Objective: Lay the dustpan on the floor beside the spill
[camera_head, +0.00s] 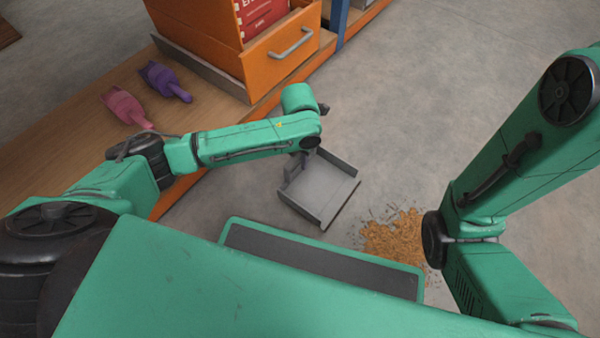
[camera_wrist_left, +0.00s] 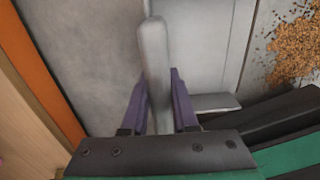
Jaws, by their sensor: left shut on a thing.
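The grey dustpan (camera_head: 322,192) is in the middle of the head view, left of the spill, with its open pan facing up. I cannot tell whether it touches the floor. My left gripper (camera_head: 296,166) is shut on its handle; in the left wrist view the purple fingers (camera_wrist_left: 158,90) stand on both sides of the grey handle (camera_wrist_left: 152,50). The spill (camera_head: 396,238) is a heap of orange-brown grains on the floor, a short gap right of the pan; it also shows in the left wrist view (camera_wrist_left: 294,48). My right gripper is out of view.
A wooden bench (camera_head: 70,118) on the left holds a pink scoop (camera_head: 125,106), a purple scoop (camera_head: 165,80) and an orange drawer unit (camera_head: 262,68). A blue post (camera_head: 339,25) stands behind. The concrete floor (camera_head: 430,110) beyond the dustpan and spill is clear.

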